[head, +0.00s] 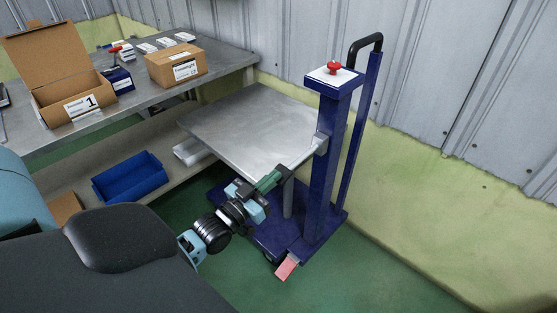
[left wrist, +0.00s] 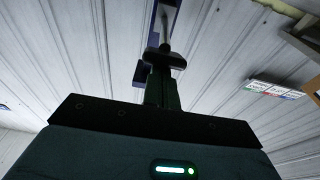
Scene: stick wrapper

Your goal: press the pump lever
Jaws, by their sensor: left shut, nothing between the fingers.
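A blue lift cart (head: 322,165) with a grey metal platform (head: 255,125) stands by the wall. A red pedal (head: 287,267), which looks like the pump lever, sticks out low at the front of its base. A red knob (head: 333,68) sits on top of the post. My left gripper (head: 272,178) is shut and empty, close to the platform's front edge and above and left of the pedal. I cannot tell whether it touches the platform. In the left wrist view the closed fingers (left wrist: 163,70) point up toward blue cart parts. My right gripper is out of view.
A grey workbench (head: 222,70) at the left holds an open box (head: 62,105), a closed box (head: 175,66) and small items. A blue bin (head: 130,178) lies on the shelf below. Green floor (head: 345,270) is clear right of the pedal. A black handle (head: 366,42) rises behind the post.

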